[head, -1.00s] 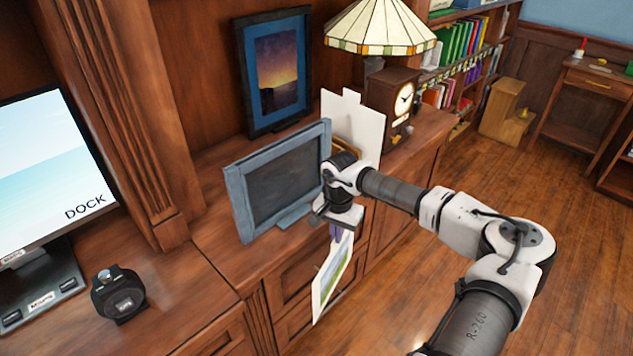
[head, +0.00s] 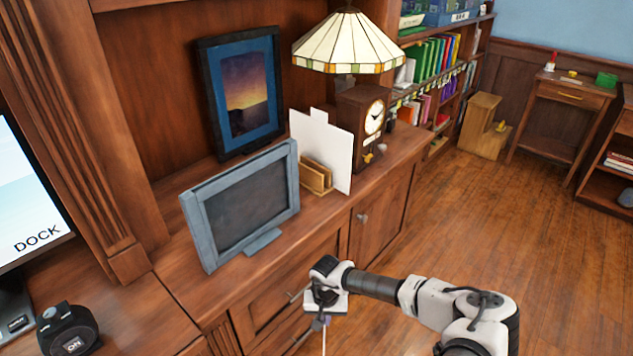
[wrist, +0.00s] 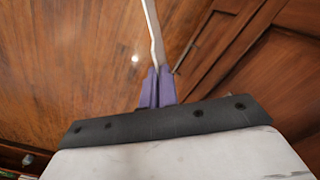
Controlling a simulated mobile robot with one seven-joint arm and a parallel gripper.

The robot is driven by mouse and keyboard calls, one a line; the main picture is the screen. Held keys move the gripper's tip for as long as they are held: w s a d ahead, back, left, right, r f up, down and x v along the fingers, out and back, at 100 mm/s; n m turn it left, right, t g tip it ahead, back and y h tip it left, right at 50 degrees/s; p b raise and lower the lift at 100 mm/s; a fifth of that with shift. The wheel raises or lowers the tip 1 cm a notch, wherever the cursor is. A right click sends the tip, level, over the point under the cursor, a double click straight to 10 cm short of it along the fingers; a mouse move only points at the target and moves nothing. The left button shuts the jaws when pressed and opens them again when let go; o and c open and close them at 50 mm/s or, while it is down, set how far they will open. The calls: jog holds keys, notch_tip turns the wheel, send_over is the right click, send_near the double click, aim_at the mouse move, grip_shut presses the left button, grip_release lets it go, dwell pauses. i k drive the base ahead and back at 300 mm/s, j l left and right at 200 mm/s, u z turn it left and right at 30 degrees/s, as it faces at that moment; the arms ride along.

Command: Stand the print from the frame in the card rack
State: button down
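My gripper (head: 320,318) is low in front of the cabinet, below its top and near the drawer fronts. Its purple fingers (wrist: 157,88) are shut on the print (wrist: 154,35), which shows edge-on as a thin pale strip. In the head view the print (head: 323,343) is a thin line running off the bottom edge. The blue-grey frame (head: 190,215) stands on the cabinet top with a dark, blank pane. The small wooden card rack (head: 317,180) stands right of it, against tall white boards (head: 330,150); I cannot tell whether these sit in its slots.
A mantel clock (head: 360,120) and a stained-glass lamp (head: 348,45) stand right of the rack. A dark frame with a sunset picture (head: 242,95) leans at the back. A screen (head: 25,200) is at left. The wood floor (head: 480,230) at right is clear.

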aim_at(311, 183)
jog(key=i+l, duration=0.15)
jog(key=l, duration=0.25)
jog(key=i+l+u, duration=0.1)
jog(key=l, duration=0.3)
jog(key=i+l+u, duration=0.1)
jog(key=i+l, duration=0.15)
jog(key=l, duration=0.2)
jog(key=i+l, duration=0.15)
jog(key=l, duration=0.25)
jog(key=i+l+u, duration=0.1)
jog(key=l, duration=0.35)
jog(key=i+l, duration=0.15)
jog(key=l, duration=0.25)
jog(key=i+l+u, duration=0.15)
jog(key=l, duration=0.3)
jog(key=i+l, duration=0.1)
jog(key=l, duration=0.35)
